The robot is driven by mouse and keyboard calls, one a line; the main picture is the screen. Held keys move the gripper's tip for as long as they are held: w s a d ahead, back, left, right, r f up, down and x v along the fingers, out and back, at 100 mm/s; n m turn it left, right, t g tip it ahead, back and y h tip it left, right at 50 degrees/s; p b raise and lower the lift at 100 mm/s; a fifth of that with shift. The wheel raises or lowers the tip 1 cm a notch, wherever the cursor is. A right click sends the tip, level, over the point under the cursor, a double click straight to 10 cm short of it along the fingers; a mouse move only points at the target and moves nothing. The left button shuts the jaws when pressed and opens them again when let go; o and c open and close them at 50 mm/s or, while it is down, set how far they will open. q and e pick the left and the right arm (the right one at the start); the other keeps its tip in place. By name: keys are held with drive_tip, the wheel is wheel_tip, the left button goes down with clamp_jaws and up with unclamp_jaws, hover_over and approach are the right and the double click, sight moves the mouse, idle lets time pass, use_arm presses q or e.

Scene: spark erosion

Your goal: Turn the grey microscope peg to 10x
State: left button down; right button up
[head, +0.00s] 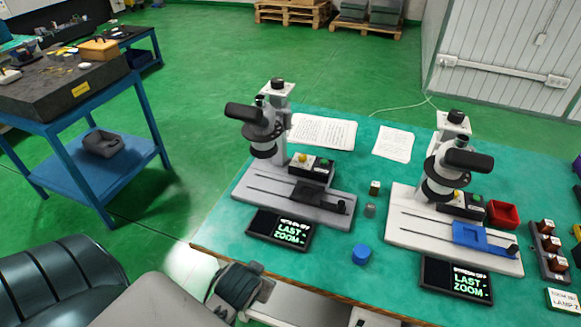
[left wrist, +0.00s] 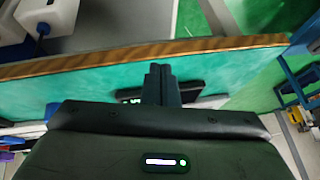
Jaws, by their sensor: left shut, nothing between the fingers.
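The grey microscope (head: 262,130) stands on the left part of the teal table. Its grey base (head: 265,192) has a dark grey plate (head: 318,194) and a small dark upright peg (head: 341,207) at the right end. No zoom marking is legible on it. A display (head: 280,230) in front of the base reads "LAST ZOOM". My left gripper (head: 262,287) is low at the table's front edge, in front of that display and apart from the microscope. In the left wrist view its fingers (left wrist: 160,72) are together and empty. My right gripper is not in view.
A white-based microscope (head: 440,175) with a blue plate (head: 470,236) stands to the right, with its own display (head: 456,280). A blue knob-like piece (head: 361,254) and small pieces lie between the microscopes. A red bin (head: 502,214) and lamp buttons (head: 546,250) are farther right.

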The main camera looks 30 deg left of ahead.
use_arm(q)
drive_tip(key=w+a+r+n+t+y, duration=0.2)
drive_tip(key=w+r+n+y, duration=0.15)
drive_tip(key=w, duration=0.35)
drive_tip(key=w+a+r+n+t+y, duration=0.1)
drive_tip(key=w+a+r+n+y, duration=0.1)
drive_tip(key=w+r, duration=0.35)
drive_tip(key=n+t+y, duration=0.3)
drive_tip(key=t+y, duration=0.1)
drive_tip(key=y, duration=0.1)
approach(288, 117)
drive_tip(key=p+x, duration=0.5)
drive_tip(key=p, duration=0.2)
drive_tip(key=shift+w+a+r+p, duration=0.2)
drive_tip(key=shift+p, duration=0.1)
drive_tip(key=shift+w+a+f, duration=0.2)
drive_tip(key=shift+w+a, duration=0.25)
drive_tip(key=shift+a, duration=0.05)
